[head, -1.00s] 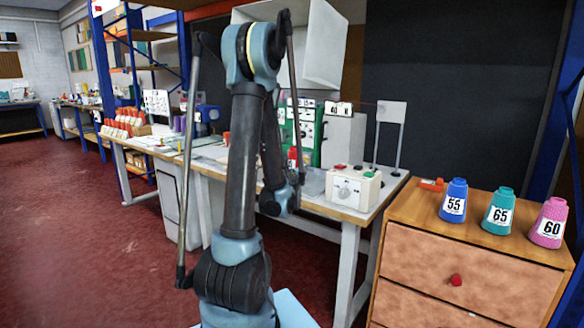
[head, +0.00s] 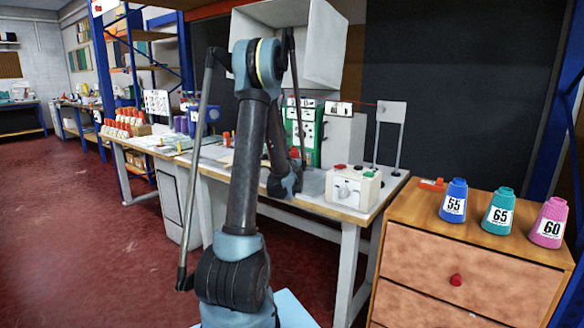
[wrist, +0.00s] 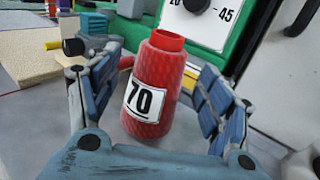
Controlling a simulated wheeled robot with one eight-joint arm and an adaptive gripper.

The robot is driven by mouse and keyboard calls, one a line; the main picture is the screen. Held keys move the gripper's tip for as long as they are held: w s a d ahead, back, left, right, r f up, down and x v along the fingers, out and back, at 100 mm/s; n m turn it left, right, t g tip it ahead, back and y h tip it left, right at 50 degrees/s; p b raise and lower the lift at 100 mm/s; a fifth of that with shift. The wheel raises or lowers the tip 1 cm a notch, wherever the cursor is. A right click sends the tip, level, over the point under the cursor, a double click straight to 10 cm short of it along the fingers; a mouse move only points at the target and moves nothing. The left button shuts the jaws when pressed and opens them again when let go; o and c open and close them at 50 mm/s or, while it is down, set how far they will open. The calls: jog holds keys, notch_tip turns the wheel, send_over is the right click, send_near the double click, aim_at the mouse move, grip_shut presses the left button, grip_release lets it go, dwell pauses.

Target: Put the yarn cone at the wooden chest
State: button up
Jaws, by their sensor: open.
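A red yarn cone (wrist: 152,85) labelled 70 stands on the grey worktop, in the middle of the wrist view. My gripper (wrist: 155,88) is open, with one blue finger on each side of the cone and gaps visible between. In the head view the red cone (head: 294,154) is mostly hidden behind my arm, and my fingers are hard to make out. The wooden chest (head: 462,275) stands at the right, with a red drawer knob.
Blue, teal and pink cones labelled 55, 65 and 60 (head: 500,212) stand on the chest top, with a small orange item (head: 431,184) at its back left. A control box (head: 353,187) sits on the workbench. A green panel (wrist: 225,25) rises behind the red cone.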

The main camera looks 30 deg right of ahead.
jog(key=x, duration=0.5)
jog(key=shift+r, duration=0.1)
jog(key=c, duration=1.5)
